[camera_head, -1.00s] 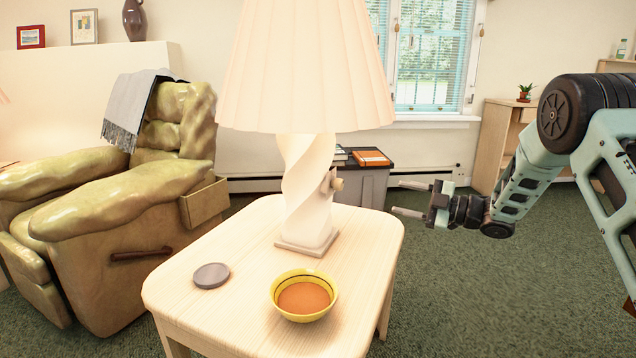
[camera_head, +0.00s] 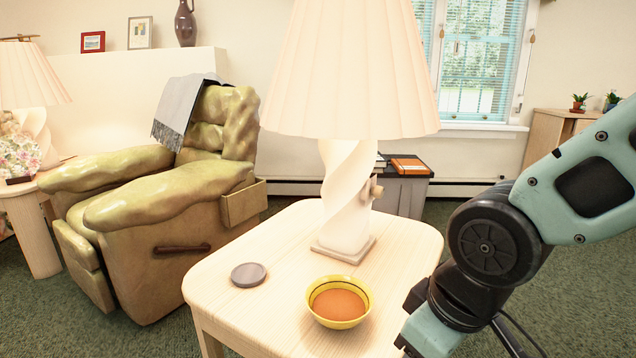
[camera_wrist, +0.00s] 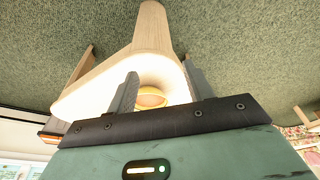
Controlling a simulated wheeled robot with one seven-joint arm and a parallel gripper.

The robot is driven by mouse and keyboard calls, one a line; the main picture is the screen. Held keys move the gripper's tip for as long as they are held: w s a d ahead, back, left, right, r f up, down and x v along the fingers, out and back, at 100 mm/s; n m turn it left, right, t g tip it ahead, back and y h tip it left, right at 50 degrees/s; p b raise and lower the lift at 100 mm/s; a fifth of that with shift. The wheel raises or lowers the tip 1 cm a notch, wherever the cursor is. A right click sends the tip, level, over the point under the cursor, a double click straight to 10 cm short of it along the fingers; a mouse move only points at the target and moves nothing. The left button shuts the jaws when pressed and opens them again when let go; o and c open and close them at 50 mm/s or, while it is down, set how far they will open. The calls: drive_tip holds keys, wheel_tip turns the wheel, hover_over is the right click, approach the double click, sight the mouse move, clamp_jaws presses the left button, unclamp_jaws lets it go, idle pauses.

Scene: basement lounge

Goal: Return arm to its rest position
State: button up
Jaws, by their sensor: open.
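My arm (camera_head: 490,240) is at the right of the head view, bent, with its lower part running down past the table's right corner to the bottom edge. My gripper's fingers are out of that view. In the wrist view my gripper (camera_wrist: 160,70) is open, with two grey fingers apart and nothing held between them. Beyond the fingers the side table (camera_wrist: 88,88) and part of the yellow bowl (camera_wrist: 151,97) show.
The wooden side table (camera_head: 230,298) carries a lit lamp (camera_head: 348,190), a grey disc (camera_head: 249,274) and a yellow bowl (camera_head: 340,301) with orange contents, close to my arm. A green recliner (camera_head: 160,210) stands left. Carpet is open at the lower left.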

drive_tip(key=s+d+r+g+h+p, duration=0.1)
drive_tip(key=s+d+r+g+p, duration=0.1)
drive_tip(key=s, duration=0.7)
wheel_tip(320, 180, up, 31)
drive_tip(key=p, duration=3.1)
drive_tip(key=shift+a, duration=0.2)
